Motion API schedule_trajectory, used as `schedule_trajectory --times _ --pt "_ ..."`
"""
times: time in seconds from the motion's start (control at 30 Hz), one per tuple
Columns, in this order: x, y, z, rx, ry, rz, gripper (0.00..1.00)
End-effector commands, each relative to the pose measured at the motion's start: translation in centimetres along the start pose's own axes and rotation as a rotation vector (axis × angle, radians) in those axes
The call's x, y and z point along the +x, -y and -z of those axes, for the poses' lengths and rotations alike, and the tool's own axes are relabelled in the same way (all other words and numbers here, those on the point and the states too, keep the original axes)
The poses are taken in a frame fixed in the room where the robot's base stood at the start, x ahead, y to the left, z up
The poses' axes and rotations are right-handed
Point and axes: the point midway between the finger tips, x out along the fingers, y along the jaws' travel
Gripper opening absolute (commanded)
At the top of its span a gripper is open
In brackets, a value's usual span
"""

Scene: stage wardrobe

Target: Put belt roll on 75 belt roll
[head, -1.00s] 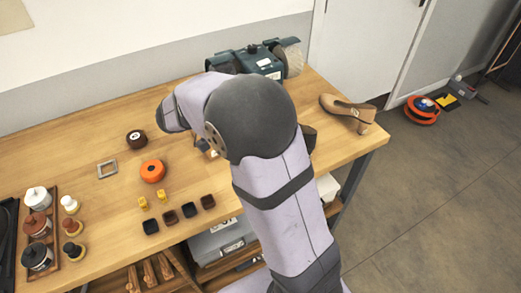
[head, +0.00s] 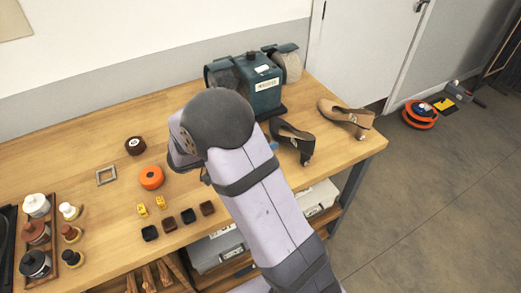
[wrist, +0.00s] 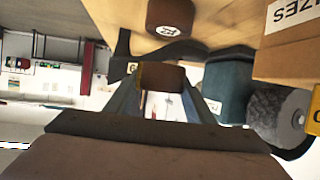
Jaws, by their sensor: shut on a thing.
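A dark brown belt roll (head: 135,145) with a white label lies on the bench, left of my arm in the head view. A brown roll with a white number label, probably the same one, shows at the top of the wrist view (wrist: 170,16); the number is hard to read. My gripper (wrist: 162,84) is shut on another brown belt roll (wrist: 163,75). In the wrist view the held roll and the labelled roll are apart. In the head view my arm hides the held roll and most of my gripper.
An orange roll (head: 151,177) and a square metal frame (head: 106,176) lie near the labelled roll. Small yellow and dark pieces sit in front. A green grinder (head: 262,88) stands behind my arm. A black shoe (head: 293,139) and a tan shoe (head: 346,117) are at right.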

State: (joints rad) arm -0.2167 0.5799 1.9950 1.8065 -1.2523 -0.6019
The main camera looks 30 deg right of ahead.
Motion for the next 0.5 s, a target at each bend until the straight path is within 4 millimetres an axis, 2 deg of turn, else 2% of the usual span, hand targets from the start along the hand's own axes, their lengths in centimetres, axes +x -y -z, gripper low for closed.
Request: schedule_trajectory --times 0.23,0.5 --pt "0.3 0.0 -0.7 -0.001 -0.001 0.0 0.24" --pt "1.5 0.0 -3.5 -0.001 -0.001 0.0 0.24"
